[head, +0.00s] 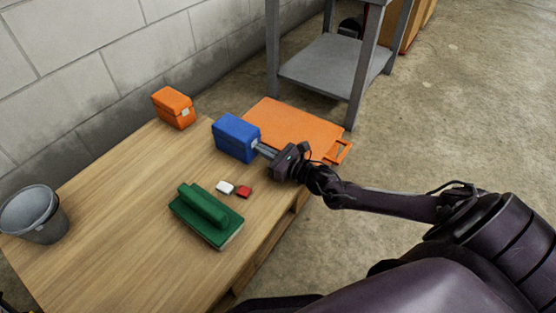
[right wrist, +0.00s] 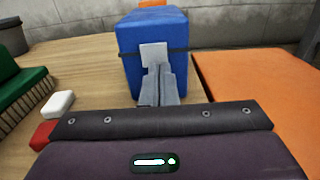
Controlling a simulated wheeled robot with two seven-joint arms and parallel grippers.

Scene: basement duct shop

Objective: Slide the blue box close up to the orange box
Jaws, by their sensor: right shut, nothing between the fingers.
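The blue box (head: 236,138) stands on the wooden table, near its right edge. The orange box (head: 174,108) stands to its left and farther back, near the wall, with bare tabletop between the two. My right gripper (head: 262,149) is shut and empty, with its fingertips at the near right face of the blue box. In the right wrist view, the shut fingers (right wrist: 160,84) are in front of the pale latch on the face of the blue box (right wrist: 153,40); whether they touch it I cannot tell. My left gripper is not in view.
A green brush (head: 206,214), a white block (head: 225,187) and a red block (head: 244,192) lie on the table (head: 120,200). A grey bucket (head: 35,215) stands at the left. A flat orange case (head: 295,125) lies beyond the table's right edge, near a grey shelf unit (head: 330,65).

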